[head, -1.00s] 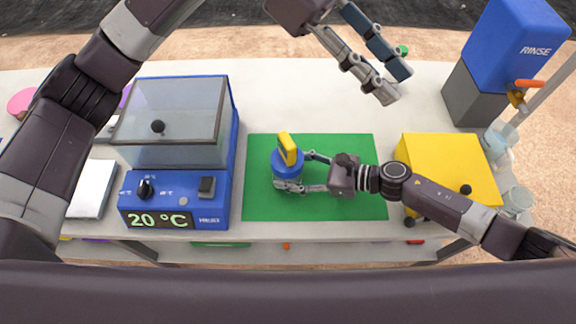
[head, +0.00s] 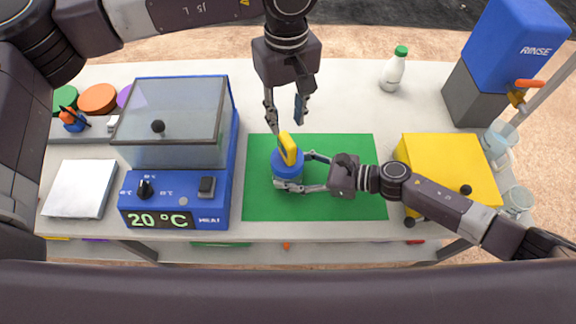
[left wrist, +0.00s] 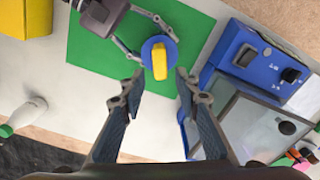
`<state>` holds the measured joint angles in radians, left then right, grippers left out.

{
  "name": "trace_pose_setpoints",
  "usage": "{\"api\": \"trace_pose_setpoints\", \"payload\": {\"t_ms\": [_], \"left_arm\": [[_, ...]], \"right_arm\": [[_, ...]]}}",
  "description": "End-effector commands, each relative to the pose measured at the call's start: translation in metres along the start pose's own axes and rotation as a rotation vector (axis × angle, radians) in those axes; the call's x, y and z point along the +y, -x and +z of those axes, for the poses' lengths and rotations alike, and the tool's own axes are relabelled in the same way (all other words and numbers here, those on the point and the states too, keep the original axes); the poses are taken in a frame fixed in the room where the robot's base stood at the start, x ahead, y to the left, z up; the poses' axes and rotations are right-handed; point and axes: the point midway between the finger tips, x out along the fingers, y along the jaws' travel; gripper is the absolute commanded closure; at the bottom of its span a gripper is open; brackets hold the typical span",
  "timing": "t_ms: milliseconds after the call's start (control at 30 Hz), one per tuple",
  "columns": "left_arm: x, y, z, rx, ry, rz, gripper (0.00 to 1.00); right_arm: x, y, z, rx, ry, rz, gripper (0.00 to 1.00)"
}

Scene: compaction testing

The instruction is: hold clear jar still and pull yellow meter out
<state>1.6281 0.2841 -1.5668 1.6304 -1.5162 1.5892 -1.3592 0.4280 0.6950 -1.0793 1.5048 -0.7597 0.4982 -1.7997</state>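The yellow meter (head: 288,149) stands up out of the blue round top (head: 281,168) of the clear jar on the green mat (head: 345,205). The jar's clear wall is mostly hidden below the blue top. In the left wrist view the yellow meter (left wrist: 160,61) is seen from above, inside the blue ring. My right gripper (head: 298,172) comes from the right, with one finger on each side of the jar, closed on it. My left gripper (head: 286,112) is open and empty, pointing down just behind the meter. In the left wrist view its fingers (left wrist: 158,88) are wide apart.
A blue heater box (head: 175,190) with a clear lid stands left of the mat. A yellow box (head: 450,165) is close at the right, under my right arm. A white bottle with green cap (head: 393,72) and the blue rinse dispenser (head: 510,45) stand farther back.

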Motion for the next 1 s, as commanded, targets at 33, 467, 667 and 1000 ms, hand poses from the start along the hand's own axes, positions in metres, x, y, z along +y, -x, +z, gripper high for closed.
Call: {"api": "trace_pose_setpoints", "payload": {"t_ms": [33, 467, 667, 1000], "left_arm": [[-0.001, -0.008, 0.001, -0.003, 0.0, -0.002, 0.7], [0.0, -0.051, 0.001, -0.001, 0.0, 0.0, 0.7], [0.001, -0.054, 0.001, -0.002, 0.0, 0.001, 0.7], [0.001, -0.054, 0.001, -0.002, 0.0, 0.001, 0.77]], "right_arm": [[-0.001, 0.0, 0.001, -0.001, 0.0, -0.002, 0.74], [-0.001, 0.0, 0.001, -0.001, 0.0, -0.001, 0.74], [-0.001, 0.0, 0.001, -0.001, 0.0, -0.001, 0.74], [-0.001, 0.0, 0.0, -0.001, 0.0, -0.001, 0.74]]}}
